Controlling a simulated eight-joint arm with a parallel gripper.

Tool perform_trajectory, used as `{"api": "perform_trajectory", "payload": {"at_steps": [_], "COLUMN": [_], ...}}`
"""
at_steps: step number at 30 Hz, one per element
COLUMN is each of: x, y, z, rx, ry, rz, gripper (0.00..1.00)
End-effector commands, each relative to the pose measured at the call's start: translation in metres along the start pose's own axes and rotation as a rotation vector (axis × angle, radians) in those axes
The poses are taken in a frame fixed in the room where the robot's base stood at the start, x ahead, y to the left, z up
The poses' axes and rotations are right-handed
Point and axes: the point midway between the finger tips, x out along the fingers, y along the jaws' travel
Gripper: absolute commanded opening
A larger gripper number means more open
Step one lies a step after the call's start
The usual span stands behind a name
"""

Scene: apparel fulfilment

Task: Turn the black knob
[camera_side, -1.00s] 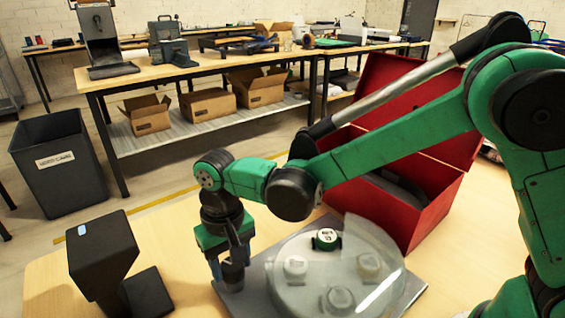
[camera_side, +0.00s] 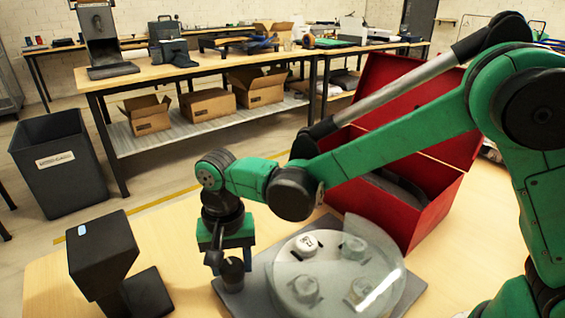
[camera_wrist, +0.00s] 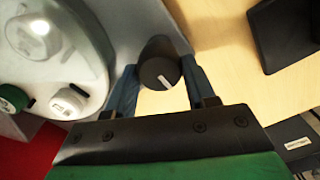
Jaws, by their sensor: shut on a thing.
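The black knob (camera_wrist: 160,66) has a white line on its cap and stands at the edge of the grey base plate (camera_side: 258,272). In the wrist view my gripper (camera_wrist: 158,80) has its two blue fingers closed around the knob's sides. In the side view my gripper (camera_side: 230,262) points down over the knob (camera_side: 232,274) and partly hides it. Beside it a round pale turntable (camera_side: 333,280) carries several small round pieces under a clear cover with an open section. A green piece (camera_wrist: 12,98) shows in the wrist view.
A black scanner-like stand (camera_side: 105,262) is on the table left of my gripper. A red open box (camera_side: 425,205) stands behind the turntable. Bare wooden table (camera_side: 200,290) lies between the stand and plate.

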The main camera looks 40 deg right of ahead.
Motion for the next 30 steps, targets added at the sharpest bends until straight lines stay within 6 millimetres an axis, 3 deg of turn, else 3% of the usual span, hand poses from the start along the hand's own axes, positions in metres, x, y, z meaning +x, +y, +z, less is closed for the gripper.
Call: {"api": "perform_trajectory", "payload": {"at_steps": [7,8,11,21,30], "x": [0.000,0.000,0.000,-0.003,-0.043], "y": [0.000,0.000,0.000,0.000,0.000], "z": [0.000,0.000,0.000,0.000,0.000], "rx": [-0.001,-0.001,-0.001,-0.002,-0.001], "ry": [0.000,0.000,0.000,0.000,0.000], "rz": [0.000,0.000,0.000,0.000,0.000], "gripper": [0.00,0.55,0.81,0.81,0.81]}}
